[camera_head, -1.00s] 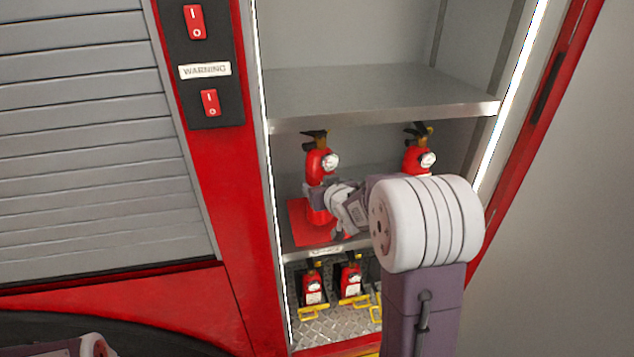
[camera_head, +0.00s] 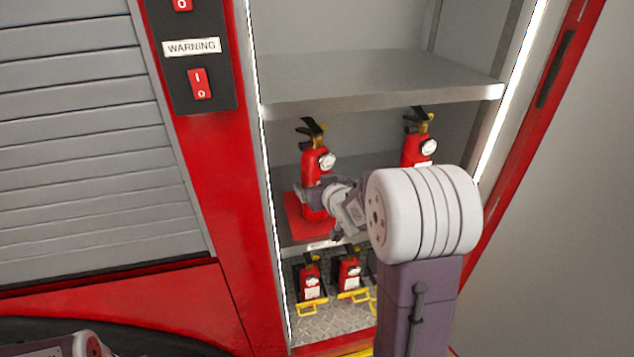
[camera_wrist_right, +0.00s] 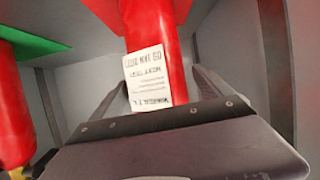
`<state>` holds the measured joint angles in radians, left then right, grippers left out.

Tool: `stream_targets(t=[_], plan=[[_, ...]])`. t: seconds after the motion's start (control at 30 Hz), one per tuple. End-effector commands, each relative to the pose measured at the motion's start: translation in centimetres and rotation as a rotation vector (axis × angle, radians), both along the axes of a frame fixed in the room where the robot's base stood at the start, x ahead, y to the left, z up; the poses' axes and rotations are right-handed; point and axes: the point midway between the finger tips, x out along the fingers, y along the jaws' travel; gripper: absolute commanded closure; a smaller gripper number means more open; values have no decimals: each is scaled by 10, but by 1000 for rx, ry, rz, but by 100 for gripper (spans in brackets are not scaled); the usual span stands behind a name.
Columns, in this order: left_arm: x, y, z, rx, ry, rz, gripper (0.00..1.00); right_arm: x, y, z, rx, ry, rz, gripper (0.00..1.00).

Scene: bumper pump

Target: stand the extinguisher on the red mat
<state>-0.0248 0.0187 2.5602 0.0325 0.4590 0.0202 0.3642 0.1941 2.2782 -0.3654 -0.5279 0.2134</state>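The red extinguisher (camera_head: 314,164) with a black handle and white gauge is upright at the left of the middle shelf. Its base is over the red mat (camera_head: 293,217) and seems to rest on it; the arm hides part of the contact. My right gripper (camera_head: 316,192) is around its body. In the right wrist view its white label (camera_wrist_right: 152,78) shows between the two fingers, whose tips close in on the cylinder's sides. The red mat also shows there at the top (camera_wrist_right: 104,12). My left gripper is out of view; only a bit of the left arm shows.
A second extinguisher (camera_head: 415,150) stands right on the same shelf, on a green mat (camera_wrist_right: 42,46). The grey shelf (camera_head: 385,80) above is empty. Small extinguishers (camera_head: 310,283) in yellow brackets are below. Cabinet walls bound both sides.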

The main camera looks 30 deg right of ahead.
Motion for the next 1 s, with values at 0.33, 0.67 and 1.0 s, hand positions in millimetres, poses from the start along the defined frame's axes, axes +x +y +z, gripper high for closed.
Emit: stream_targets(t=[0.33,0.67,1.0], plan=[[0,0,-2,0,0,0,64,-9,1,6,-1,-6,-1,11],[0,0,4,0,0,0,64,-82,13,41,-5,-7,-4,11],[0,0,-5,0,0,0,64,-109,18,47,-2,-5,1,11]])
